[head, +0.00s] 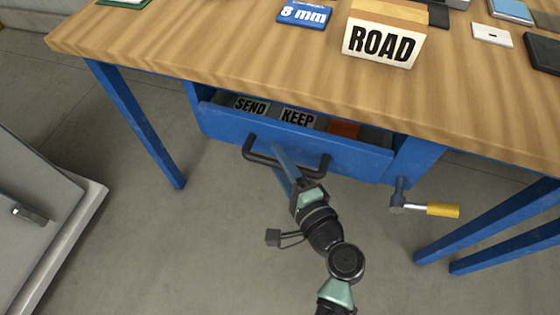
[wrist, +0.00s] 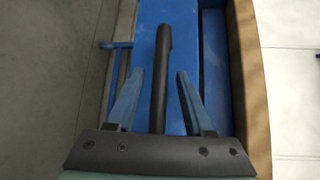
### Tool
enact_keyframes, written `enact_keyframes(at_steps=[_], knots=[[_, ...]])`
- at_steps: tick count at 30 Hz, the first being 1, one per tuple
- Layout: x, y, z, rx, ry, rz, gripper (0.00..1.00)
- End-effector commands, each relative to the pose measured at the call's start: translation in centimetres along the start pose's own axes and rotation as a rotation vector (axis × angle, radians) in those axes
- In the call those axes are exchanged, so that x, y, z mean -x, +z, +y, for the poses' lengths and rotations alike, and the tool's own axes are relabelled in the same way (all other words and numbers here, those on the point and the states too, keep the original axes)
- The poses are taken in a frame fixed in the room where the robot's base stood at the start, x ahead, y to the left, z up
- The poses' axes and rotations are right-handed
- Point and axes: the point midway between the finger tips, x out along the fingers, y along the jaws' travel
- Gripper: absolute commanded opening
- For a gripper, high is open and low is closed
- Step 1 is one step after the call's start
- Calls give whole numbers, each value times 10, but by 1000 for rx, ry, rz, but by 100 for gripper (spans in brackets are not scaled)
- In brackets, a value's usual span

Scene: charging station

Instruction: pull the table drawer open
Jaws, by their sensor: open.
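The blue table drawer (head: 300,140) sits under the wooden table top and stands partly open, with its contents showing. Its dark bar handle (head: 262,158) runs along the drawer front. My gripper (head: 284,160) is at the handle, left of its middle. In the wrist view my gripper (wrist: 157,85) is open, with one blue finger on each side of the dark handle (wrist: 162,75). A gap shows between the handle and each finger. The blue drawer front (wrist: 182,35) lies behind the handle.
Cards reading SEND (head: 251,105) and KEEP (head: 297,118) lie in the drawer with an orange thing (head: 344,129). A ROAD box (head: 382,42) stands on the table (head: 200,50). Blue table legs flank the drawer.

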Motion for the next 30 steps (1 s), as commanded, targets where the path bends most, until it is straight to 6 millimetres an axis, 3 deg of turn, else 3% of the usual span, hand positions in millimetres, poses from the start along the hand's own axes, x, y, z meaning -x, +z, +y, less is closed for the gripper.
enact_keyframes(at_steps=[1,9,10,30], knots=[[0,0,0,0,0,0,50],[0,0,0,0,0,0,2],[0,0,0,0,0,0,0],[1,0,0,-1,0,0,0]])
